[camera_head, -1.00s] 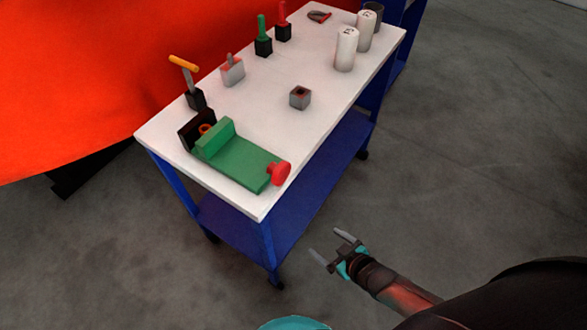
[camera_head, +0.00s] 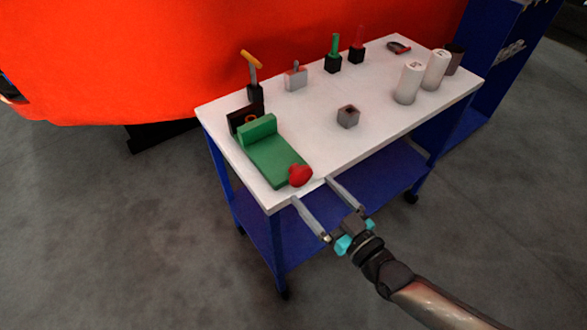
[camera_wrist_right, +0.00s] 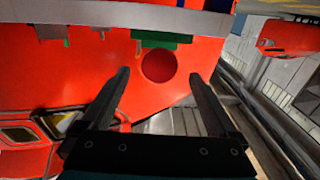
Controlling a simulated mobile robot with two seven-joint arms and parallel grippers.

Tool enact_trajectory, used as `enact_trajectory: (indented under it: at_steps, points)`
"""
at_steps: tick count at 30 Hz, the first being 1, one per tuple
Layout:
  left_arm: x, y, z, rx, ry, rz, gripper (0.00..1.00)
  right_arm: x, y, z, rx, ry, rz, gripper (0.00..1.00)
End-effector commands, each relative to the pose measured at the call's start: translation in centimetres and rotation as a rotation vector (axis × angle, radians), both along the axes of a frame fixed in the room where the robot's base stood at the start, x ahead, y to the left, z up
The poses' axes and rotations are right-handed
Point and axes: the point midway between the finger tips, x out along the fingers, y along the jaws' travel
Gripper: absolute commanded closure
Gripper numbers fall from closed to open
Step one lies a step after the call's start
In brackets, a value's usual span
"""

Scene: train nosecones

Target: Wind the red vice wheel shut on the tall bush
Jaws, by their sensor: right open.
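The green vice (camera_head: 268,155) lies at the near left corner of the white table top. Its red wheel (camera_head: 300,175) sits at the vice's near end, by the table edge. A small orange ring, perhaps the bush (camera_head: 251,119), shows between the green jaw and the black jaw (camera_head: 240,120); most of it is hidden. My right gripper (camera_head: 312,188) is open and empty, its fingers pointing at the table's front edge close to the wheel. In the right wrist view the wheel (camera_wrist_right: 158,66) shows ahead, between and beyond the open fingertips, apart from them. My left gripper is not in view.
On the white table (camera_head: 380,120) stand a yellow-handled tool (camera_head: 252,70), a grey block (camera_head: 295,77), green and red-handled tools, a grey cube (camera_head: 348,117) and white cylinders (camera_head: 408,83). A large red body (camera_head: 120,60) stands behind. Floor is clear at the left front.

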Motion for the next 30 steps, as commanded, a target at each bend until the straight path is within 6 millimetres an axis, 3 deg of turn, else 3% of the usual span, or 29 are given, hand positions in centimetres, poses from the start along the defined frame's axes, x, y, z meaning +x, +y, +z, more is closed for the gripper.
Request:
enact_trajectory:
  at_steps: [6, 12, 26, 30]
  points:
    - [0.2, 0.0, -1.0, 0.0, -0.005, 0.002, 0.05, 3.8, 2.8, -0.1, 0.001, -0.002, 0.0, 0.05]
    - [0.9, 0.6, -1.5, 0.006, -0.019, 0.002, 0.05, 6.2, 4.5, -0.1, -0.001, -0.001, 0.0, 0.05]
    - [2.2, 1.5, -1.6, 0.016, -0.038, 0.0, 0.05, 7.3, 5.3, -0.1, -0.002, 0.002, 0.0, 0.05]
    - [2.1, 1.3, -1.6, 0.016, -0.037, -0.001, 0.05, 7.3, 5.3, -0.1, -0.002, 0.002, 0.0, 0.18]
